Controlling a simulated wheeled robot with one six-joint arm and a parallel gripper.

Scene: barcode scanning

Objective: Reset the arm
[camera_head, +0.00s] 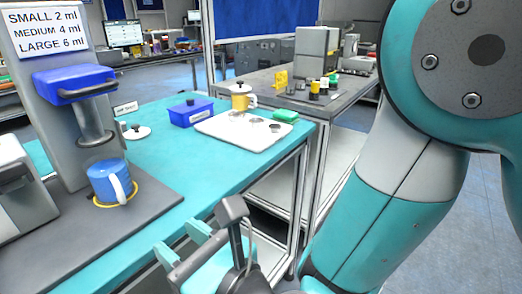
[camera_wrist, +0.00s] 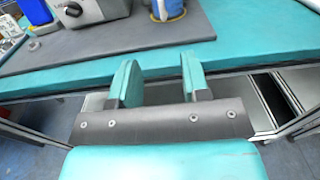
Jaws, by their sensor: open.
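My gripper (camera_head: 180,248) is open and empty, in front of the table's near edge in the head view. In the wrist view its two teal fingers (camera_wrist: 160,84) stand apart with nothing between them. The large teal and grey links of my arm fill the right side of the head view.
A blue mug (camera_head: 108,181) stands under a grey machine with a blue handle (camera_head: 73,84) on the teal table (camera_head: 230,150). A white tray (camera_head: 240,137), a blue box (camera_head: 190,113) and a white lid (camera_head: 137,132) lie further back. A grey bench (camera_head: 300,98) stands behind.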

